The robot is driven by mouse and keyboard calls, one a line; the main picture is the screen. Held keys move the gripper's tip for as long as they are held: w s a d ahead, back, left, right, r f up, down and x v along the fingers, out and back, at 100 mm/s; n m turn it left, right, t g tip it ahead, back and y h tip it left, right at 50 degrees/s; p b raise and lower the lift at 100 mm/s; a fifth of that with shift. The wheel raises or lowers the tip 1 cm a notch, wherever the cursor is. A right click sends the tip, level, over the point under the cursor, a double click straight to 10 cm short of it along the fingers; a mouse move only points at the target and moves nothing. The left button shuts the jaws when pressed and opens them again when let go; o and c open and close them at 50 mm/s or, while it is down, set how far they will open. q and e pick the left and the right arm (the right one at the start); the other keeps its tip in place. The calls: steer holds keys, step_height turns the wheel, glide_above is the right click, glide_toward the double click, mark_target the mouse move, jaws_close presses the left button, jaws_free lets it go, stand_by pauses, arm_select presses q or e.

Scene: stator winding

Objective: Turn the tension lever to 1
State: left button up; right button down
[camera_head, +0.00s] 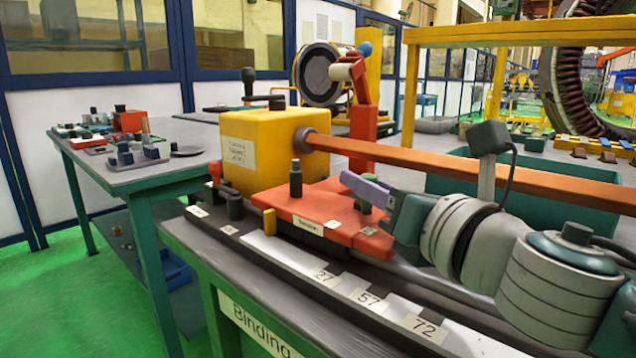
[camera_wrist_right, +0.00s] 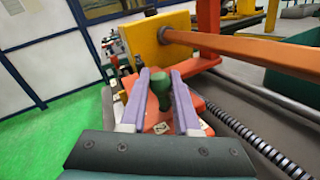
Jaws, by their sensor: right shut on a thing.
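The green-handled lever (camera_head: 366,207) stands upright on the red carriage (camera_head: 325,205) of the binding machine. My right gripper (camera_head: 364,190) reaches in from the right with its lilac fingers around the lever's green knob and is shut on it. In the right wrist view the green knob (camera_wrist_right: 160,88) sits between the two lilac fingers (camera_wrist_right: 161,85). My left gripper is in neither view.
A black upright handle (camera_head: 296,178) stands on the carriage left of the lever. A yellow box (camera_head: 262,150) stands behind it, with an orange bar (camera_head: 470,178) running right above my gripper. A scale strip marked 27, 57, 72 (camera_head: 365,299) lies in front.

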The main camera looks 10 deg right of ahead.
steer(key=shift+a, duration=0.1)
steer(key=m+h, duration=0.2)
steer(key=shift+w+a+t+h, duration=0.1)
steer(key=shift+a+t+h, duration=0.2)
steer(key=shift+a+h, duration=0.1)
steer(key=h, duration=0.1)
steer(key=m+h, duration=0.1)
steer(key=shift+w+a+h, duration=0.15)
steer(key=shift+a+h, duration=0.1)
steer(key=shift+h, duration=0.05)
steer(key=m+h, duration=0.1)
steer(key=m+h+b, duration=0.1)
steer(key=m+h, duration=0.1)
steer(key=h, duration=0.1)
steer(key=shift+w+a+f+g+b, duration=0.15)
steer(key=shift+w+a+g+b, duration=0.15)
steer(key=shift+a+g+b, duration=0.1)
steer(key=shift+w+a+m+g+h+b, duration=0.1)
steer(key=shift+w+m+g+h+b, duration=0.1)
steer(key=shift+m+h+b, duration=0.3)
steer(key=shift+w+a+m+g+h+b, duration=0.1)
steer(key=shift+m+g+h+b, duration=0.1)
steer(key=shift+m+h, duration=0.45)
steer(key=shift+d+h, duration=0.1)
steer(key=shift+h, duration=0.15)
steer(key=c, duration=0.7)
jaws_free()
steer(key=shift+o, duration=0.2)
